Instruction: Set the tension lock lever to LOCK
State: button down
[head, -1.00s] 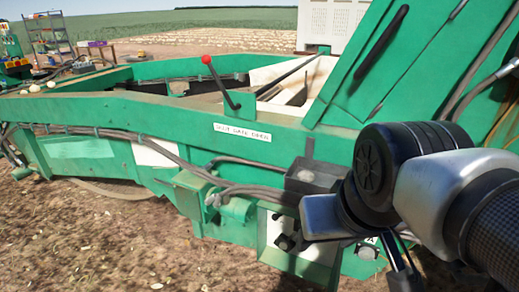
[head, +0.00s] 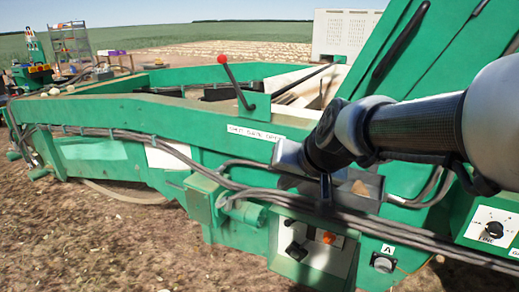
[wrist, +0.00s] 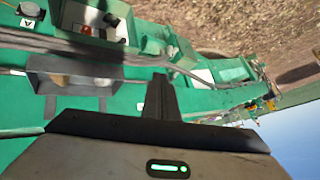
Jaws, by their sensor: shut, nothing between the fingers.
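No lever that I can make out as the tension lock lever, and no readable LOCK marking, shows in either view. A black lever with a red knob (head: 230,77) leans up and left from the machine's top rail, above a white label (head: 255,132) whose small text seems to end in "GATE OPEN". My gripper shows in the wrist view (wrist: 158,95) with its fingers together and empty. In the head view my arm reaches in from the right, and its end is in front of the green side, near a dark open box (head: 360,185).
A control panel (head: 340,262) with black knobs and an orange light is below the box. A round button (head: 383,264) is under an "A" label. A rotary dial (head: 495,230) is at far right. Hoses (head: 420,237) run along the side. Bare soil lies in front.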

jog(key=w+a+f+m+t+h+b, duration=0.2)
jog(key=w+f+m+t+h+b, duration=0.3)
jog(key=w+f, duration=1.4)
jog(key=w+d+f+g+h+b, duration=0.1)
jog(key=w+d+f+b, duration=0.1)
jog(key=w+f+b, duration=0.4)
jog(key=m+h+b, duration=0.2)
jog(key=h, duration=0.3)
send_near(288, 223)
notch_tip(288, 223, up, 2)
jog(key=shift+r, duration=0.15)
jog(key=b+x, duration=0.1)
jog(key=x, duration=0.9)
